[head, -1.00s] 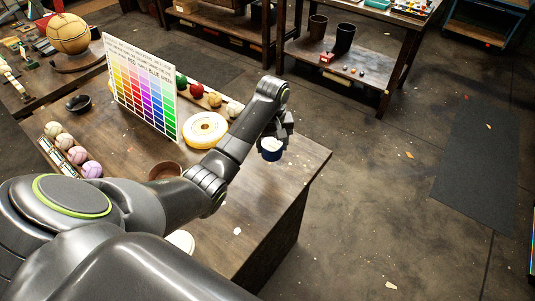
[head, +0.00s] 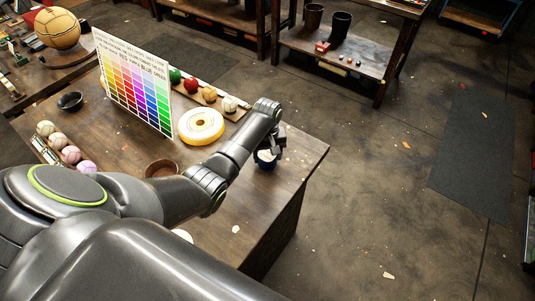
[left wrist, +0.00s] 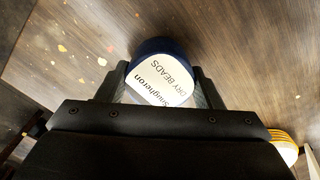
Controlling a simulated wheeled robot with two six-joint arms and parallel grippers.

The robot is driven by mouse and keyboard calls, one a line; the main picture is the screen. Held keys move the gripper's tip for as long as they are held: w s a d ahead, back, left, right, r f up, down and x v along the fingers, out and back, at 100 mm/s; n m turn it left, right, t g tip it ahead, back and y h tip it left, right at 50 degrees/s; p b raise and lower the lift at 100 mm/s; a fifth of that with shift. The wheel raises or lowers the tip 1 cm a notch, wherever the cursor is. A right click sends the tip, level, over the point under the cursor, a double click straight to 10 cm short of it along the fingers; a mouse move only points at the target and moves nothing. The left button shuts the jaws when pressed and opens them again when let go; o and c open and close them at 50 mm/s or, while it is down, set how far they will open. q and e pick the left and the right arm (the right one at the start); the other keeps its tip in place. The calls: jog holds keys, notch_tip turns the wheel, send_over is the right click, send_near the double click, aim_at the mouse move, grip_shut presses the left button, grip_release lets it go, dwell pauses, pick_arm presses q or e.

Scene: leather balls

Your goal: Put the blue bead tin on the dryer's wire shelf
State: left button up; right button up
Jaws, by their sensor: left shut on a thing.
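The blue bead tin (head: 266,162) has a white label, and in the left wrist view the tin (left wrist: 162,78) shows the words "DRY BEADS". My left gripper (head: 272,150) is shut on the tin above the right part of the wooden table. In the left wrist view the gripper's fingers (left wrist: 160,88) are on both sides of the tin. Whether the tin touches the table top cannot be told. The dryer and its wire shelf cannot be made out. My right gripper is not in view.
A yellow-and-white ring (head: 201,127), a colour chart (head: 134,84), a row of coloured balls (head: 208,95) and a brown bowl (head: 162,168) stand on the table (head: 232,207). A shelf unit (head: 350,62) stands behind. The floor at right is open.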

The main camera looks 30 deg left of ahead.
pick_arm(q)
jog(key=o, duration=0.7)
jog(key=shift+f, duration=0.1)
jog(key=o, duration=0.3)
jog(key=shift+o, duration=0.2)
